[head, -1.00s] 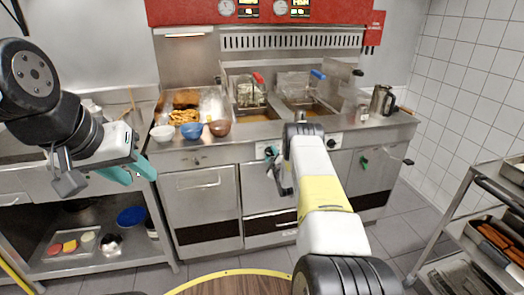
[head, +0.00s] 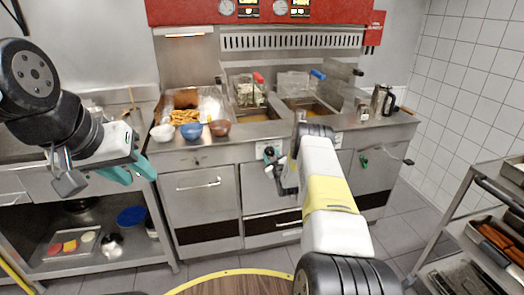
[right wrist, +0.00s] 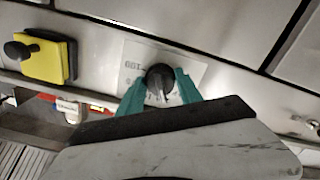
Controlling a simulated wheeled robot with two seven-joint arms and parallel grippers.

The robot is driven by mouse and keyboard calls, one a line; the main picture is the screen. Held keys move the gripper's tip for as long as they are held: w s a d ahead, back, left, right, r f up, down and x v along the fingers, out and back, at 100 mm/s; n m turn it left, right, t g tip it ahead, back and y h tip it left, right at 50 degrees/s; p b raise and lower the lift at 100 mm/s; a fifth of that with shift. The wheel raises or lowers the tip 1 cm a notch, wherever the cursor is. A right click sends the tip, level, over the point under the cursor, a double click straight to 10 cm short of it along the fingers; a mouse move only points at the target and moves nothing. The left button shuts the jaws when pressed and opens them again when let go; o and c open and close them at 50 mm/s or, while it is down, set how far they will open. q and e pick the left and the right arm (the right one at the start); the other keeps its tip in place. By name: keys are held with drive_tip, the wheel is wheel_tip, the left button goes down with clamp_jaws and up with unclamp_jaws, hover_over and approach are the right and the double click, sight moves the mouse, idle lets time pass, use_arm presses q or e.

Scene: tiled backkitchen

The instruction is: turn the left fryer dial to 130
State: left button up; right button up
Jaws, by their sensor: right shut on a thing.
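The left fryer dial is a black round knob (right wrist: 160,78) on a pale scale plate (right wrist: 135,60) on the steel front; a white pointer mark shows on it. In the right wrist view my right gripper (right wrist: 161,88) has its two teal fingers closed on either side of the dial. The printed numbers are partly covered, and I cannot read the set value for sure. In the head view the right gripper (head: 272,165) is at the fryer front, partly hidden by my arm. My left gripper (head: 132,171) is at the left, fingers apart, empty and away from the fryer.
A yellow switch plate with a black knob (right wrist: 45,55) is left of the dial in the wrist view. Fryer baskets with a red handle (head: 258,77) and a blue handle (head: 318,74) are above. Bowls (head: 192,131) stand on the counter. A rack (head: 480,190) is at the right.

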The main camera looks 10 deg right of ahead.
drive_tip(key=shift+m, duration=0.8)
drive_tip(key=o, duration=1.4)
drive_tip(key=shift+c, duration=0.2)
drive_tip(key=s, duration=0.8)
drive_tip(key=shift+d, duration=0.15)
drive_tip(key=shift+w, duration=0.1)
